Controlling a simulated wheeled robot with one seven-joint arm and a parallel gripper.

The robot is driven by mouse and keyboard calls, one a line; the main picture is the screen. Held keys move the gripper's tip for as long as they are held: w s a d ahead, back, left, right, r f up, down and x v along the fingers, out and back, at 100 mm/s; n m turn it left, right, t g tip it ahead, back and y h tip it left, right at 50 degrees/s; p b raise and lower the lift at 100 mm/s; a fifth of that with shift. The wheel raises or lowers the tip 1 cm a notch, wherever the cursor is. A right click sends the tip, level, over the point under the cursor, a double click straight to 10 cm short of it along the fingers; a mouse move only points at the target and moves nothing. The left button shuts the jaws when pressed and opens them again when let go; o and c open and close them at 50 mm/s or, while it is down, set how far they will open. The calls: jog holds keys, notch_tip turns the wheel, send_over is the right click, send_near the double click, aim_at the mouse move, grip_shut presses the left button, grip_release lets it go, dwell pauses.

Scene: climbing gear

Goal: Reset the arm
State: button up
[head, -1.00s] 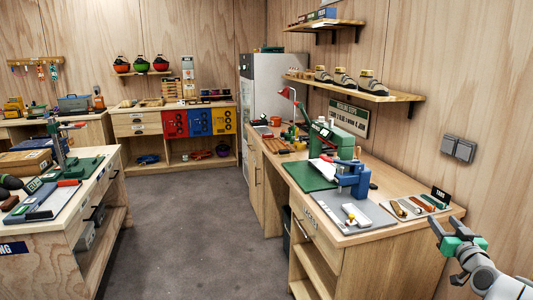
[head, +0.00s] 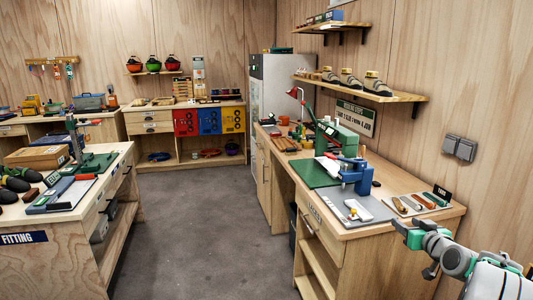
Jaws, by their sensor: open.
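My gripper (head: 407,234) is at the lower right in the head view, beside the right end of the right workbench (head: 345,232). Its green-and-grey fingers point left, and its tip overlaps the bench's front corner in the picture. I see nothing held in it. My arm runs from it to the lower right edge of the picture. Whether the gripper touches the bench cannot be told.
The right bench carries a blue press (head: 356,172), a green sewing machine (head: 335,137), a green mat (head: 313,173) and a tool tray (head: 421,204). A fitting bench (head: 65,222) stands at left. Grey floor (head: 200,225) between them is clear.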

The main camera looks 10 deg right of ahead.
jog(key=s+a+n+g+y+p, duration=0.25)
jog(key=a+g, duration=0.25)
jog(key=a, duration=1.7)
jog(key=s+a+f+g, duration=0.2)
jog(key=s+a+g, duration=0.1)
jog(key=s+a, duration=0.5)
jog(key=s+a+f+g+p, duration=0.1)
jog(key=s+a+f+g, duration=0.1)
jog(key=s+a, duration=0.6)
jog(key=s+g, duration=0.1)
jog(key=s, duration=0.4)
jog(key=shift+s+f+m, duration=0.25)
jog(key=shift+m, duration=0.1)
